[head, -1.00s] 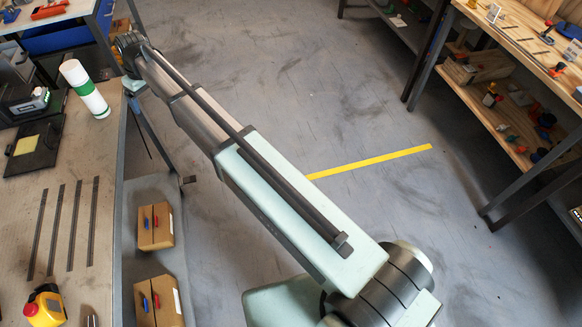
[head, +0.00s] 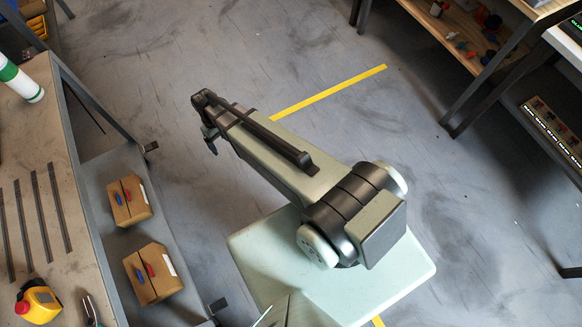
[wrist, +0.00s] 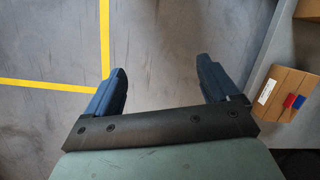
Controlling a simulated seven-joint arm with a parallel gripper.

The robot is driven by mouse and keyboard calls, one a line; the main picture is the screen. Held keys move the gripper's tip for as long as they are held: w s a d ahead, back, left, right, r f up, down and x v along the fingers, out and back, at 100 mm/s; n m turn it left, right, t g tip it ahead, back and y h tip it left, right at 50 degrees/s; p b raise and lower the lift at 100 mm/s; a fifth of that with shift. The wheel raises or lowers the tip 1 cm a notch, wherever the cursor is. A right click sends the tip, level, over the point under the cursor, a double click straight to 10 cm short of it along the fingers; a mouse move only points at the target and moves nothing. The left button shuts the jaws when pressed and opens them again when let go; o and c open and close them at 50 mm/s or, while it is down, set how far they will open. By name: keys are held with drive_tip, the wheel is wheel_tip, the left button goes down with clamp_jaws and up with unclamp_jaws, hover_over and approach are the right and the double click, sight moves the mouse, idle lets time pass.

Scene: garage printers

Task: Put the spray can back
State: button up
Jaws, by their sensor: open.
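The spray can (head: 22,82), white with a green band, is at the far left of the head view on the workbench (head: 40,130). It is cut off by the picture's left edge and does not show in the wrist view. My gripper (wrist: 160,72) is open and empty, its two dark blue fingers spread over bare floor. In the head view my arm's end is over the floor, to the right of the bench and well apart from the can.
Two cardboard boxes (head: 130,200) sit on the bench's lower shelf. Another bench with shelves (head: 460,45) stands at the upper right. The floor between is clear, with yellow tape (head: 330,92).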

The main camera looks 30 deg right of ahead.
drive_tip(key=s+d+f+m+g, duration=0.1)
drive_tip(key=s+d, duration=0.3)
drive_tip(key=s, duration=0.6)
drive_tip(key=s+d+f+m+g, duration=0.1)
drive_tip(key=s+d+f, duration=0.3)
drive_tip(key=s, duration=0.6)
drive_tip(key=s+d+f+m+g, duration=0.1)
drive_tip(key=s+d+f, duration=0.2)
drive_tip(key=s, duration=0.8)
drive_tip(key=shift+d+m+g, duration=0.3)
drive_tip(key=shift+d+g, duration=0.1)
